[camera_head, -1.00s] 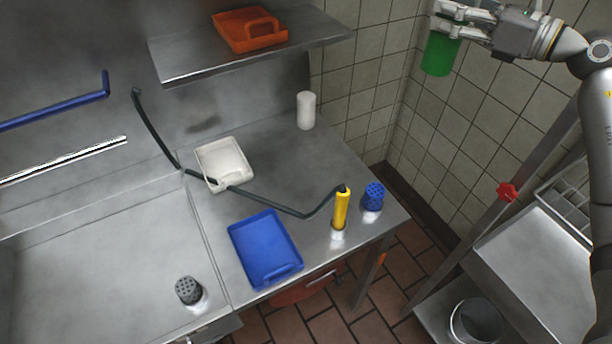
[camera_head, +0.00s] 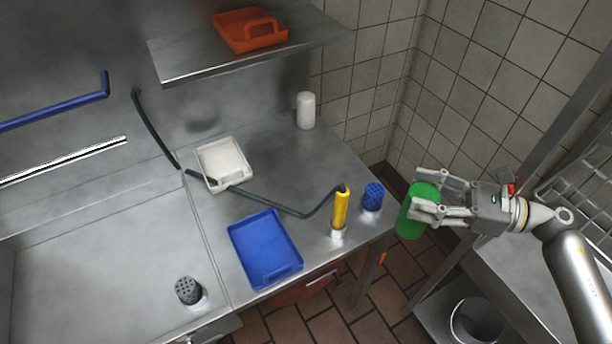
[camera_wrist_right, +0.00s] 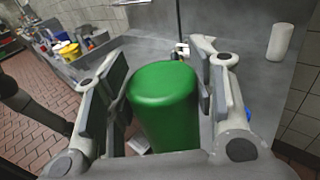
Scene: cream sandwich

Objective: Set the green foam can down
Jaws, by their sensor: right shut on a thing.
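The green foam can (camera_head: 410,224) is in my right gripper (camera_head: 428,199), at the right of the steel counter (camera_head: 300,165) in the head view. The can looks slightly tilted there and appears to be in the air, off the counter's right edge. In the right wrist view the can (camera_wrist_right: 165,100) stands between the two finger pads, and the gripper (camera_wrist_right: 165,88) is shut on it. The can's lower end is hidden in the wrist view. My left gripper is not in view.
A blue tray (camera_head: 264,248), a white tray (camera_head: 222,160) and a white cylinder (camera_head: 306,111) are also on the counter. Its middle right is mostly clear.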

